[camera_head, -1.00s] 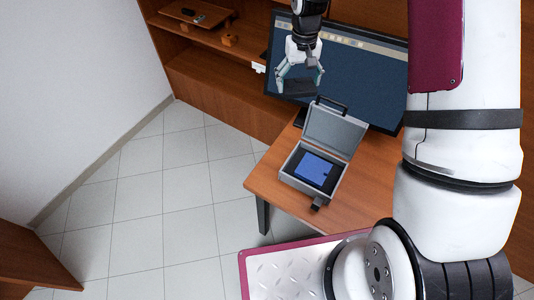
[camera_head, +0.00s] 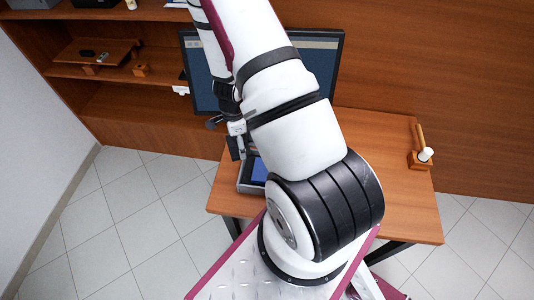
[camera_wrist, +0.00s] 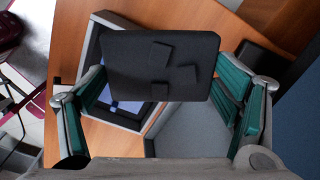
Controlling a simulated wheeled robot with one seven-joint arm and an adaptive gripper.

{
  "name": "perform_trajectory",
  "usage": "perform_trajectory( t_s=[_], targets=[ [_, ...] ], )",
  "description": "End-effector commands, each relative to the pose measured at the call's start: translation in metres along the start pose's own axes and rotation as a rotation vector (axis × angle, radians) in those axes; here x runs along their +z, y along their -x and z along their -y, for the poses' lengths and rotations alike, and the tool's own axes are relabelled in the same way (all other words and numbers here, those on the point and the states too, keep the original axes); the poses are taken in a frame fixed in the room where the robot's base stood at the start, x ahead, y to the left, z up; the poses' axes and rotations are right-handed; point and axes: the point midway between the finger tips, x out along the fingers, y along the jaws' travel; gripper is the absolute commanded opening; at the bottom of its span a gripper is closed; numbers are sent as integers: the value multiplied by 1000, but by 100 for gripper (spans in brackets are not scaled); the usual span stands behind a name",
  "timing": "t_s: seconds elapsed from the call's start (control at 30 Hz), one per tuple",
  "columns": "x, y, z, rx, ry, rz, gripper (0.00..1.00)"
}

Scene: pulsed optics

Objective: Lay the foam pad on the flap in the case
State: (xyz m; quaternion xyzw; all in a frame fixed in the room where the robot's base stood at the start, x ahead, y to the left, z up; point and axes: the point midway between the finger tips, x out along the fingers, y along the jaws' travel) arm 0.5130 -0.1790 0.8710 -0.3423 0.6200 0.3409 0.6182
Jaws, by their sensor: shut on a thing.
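My gripper (camera_head: 238,147) hangs low over the left part of the case (camera_head: 245,188), mostly hidden by my arm in the head view. In the wrist view my gripper (camera_wrist: 160,88) is shut on the dark foam pad (camera_wrist: 125,72), which spans between its green fingers. The pad's near face shows several small rectangular shapes. Beyond the pad lies the open case (camera_wrist: 128,124), partly covered by it, with a grey panel that looks like its lid (camera_wrist: 195,132). Bits of the blue flap (camera_wrist: 158,91) show past the pad; a blue piece (camera_head: 259,170) also shows in the head view.
The case stands on a wooden desk (camera_head: 390,150) before a large monitor (camera_head: 320,70). A wooden holder with a white-tipped item (camera_head: 424,156) stands at the desk's right. Shelves (camera_head: 60,65) are at the left. The desk's right half looks mostly clear.

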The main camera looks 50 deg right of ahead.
Motion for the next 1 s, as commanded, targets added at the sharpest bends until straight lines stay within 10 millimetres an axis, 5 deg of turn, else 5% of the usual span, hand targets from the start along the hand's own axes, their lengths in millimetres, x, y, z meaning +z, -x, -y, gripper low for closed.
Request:
perform_trajectory(
  t_s=[0.13,0.4,1.0],
  targets=[
    [-32,-8,-24,4,-197,4,64],
    [-64,-16,-55,3,-406,3,64],
    [-72,-46,-64,1,-467,3,64]
  ],
)
